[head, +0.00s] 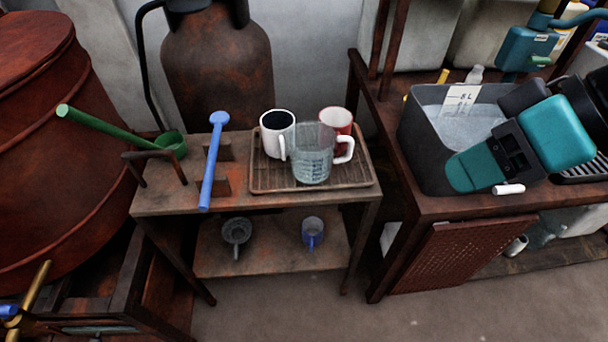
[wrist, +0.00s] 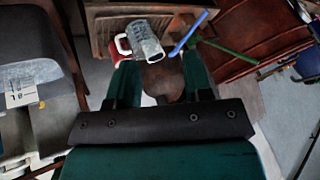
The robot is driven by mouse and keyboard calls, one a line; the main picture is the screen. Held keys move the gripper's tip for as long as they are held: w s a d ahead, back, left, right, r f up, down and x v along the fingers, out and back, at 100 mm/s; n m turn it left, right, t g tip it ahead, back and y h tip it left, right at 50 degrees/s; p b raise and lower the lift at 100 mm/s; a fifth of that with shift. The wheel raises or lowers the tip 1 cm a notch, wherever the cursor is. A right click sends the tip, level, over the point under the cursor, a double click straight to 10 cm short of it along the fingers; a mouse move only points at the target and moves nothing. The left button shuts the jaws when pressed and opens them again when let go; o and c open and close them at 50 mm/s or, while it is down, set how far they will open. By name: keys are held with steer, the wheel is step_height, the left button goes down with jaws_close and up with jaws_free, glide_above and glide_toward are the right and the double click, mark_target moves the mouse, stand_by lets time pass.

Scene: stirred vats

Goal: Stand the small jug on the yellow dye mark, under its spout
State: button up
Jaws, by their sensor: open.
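A clear measuring jug (head: 312,158) with graduation marks stands upright on a brown tray (head: 262,184) on the small table. It also shows in the wrist view (wrist: 146,42), beyond my fingers. My gripper (wrist: 160,68) is open, with nothing between its teal fingers. In the head view my arm and gripper hang over the grey tub at the right, well apart from the jug. I cannot make out a yellow dye mark or its spout in either view.
A white mug (head: 271,140) and a red mug (head: 336,121) crowd the jug on the tray. A blue ladle (head: 211,165) and a green ladle (head: 115,130) lie left. A grey water tub (head: 418,150) stands right. The lower shelf holds a blue-handled cup (head: 313,230). Floor in front is clear.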

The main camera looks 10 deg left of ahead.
steer(key=w+d+f+n+t+y+b, duration=0.15)
steer(key=w+f+t+y+b, duration=0.35)
steer(key=w+f+b, duration=1)
steer(key=shift+t+h, duration=0.5)
steer(key=shift+t, duration=0.3)
steer(key=p+x, duration=0.2)
steer(key=x, duration=0.2)
steer(key=s+f+p+x, duration=0.1)
steer(key=p+x, duration=0.5)
steer(key=x, duration=0.1)
steer(key=shift+s+a+f, duration=0.1)
steer(key=shift+a+f, duration=0.25)
steer(key=shift+a, duration=0.05)
steer(key=shift+p+x, duration=0.55)
steer(key=shift+x, duration=2.2)
jaws_close()
